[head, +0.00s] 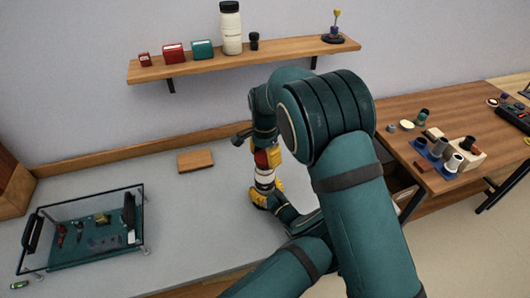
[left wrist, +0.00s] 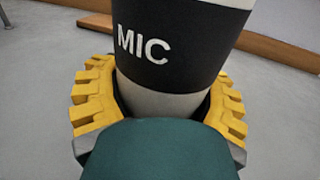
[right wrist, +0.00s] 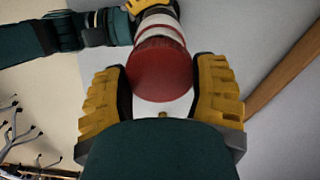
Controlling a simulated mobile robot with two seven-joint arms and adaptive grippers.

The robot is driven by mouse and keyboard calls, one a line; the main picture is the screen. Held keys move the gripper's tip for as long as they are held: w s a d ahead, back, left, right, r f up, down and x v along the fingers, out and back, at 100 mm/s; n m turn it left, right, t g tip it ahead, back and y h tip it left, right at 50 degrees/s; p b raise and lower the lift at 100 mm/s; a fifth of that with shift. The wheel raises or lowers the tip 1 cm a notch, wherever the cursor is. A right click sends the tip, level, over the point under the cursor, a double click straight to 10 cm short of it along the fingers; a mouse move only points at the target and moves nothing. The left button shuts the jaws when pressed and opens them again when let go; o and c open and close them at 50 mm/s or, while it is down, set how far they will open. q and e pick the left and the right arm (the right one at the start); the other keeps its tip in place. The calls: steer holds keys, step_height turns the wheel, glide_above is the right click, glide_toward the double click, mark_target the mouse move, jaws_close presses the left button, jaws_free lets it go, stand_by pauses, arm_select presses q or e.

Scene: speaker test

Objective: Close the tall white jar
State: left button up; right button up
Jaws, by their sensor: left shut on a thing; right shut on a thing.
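My right gripper (right wrist: 160,95) is shut on the lid from above. I cannot tell whether the lid is fully seated or threaded. My right arm hides part of the area behind.
A glass-walled case (head: 92,262) with small items stands at the left. A wooden block (head: 195,161) lies behind. A wall shelf (head: 190,66) holds boxes and a white bottle with a black cap (head: 231,28). A side table (head: 400,107) with small parts is at the right.

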mark_target(265, 183)
stand_by(0.5)
steer(key=shift+f, duration=0.9)
steer(key=shift+f, duration=0.55)
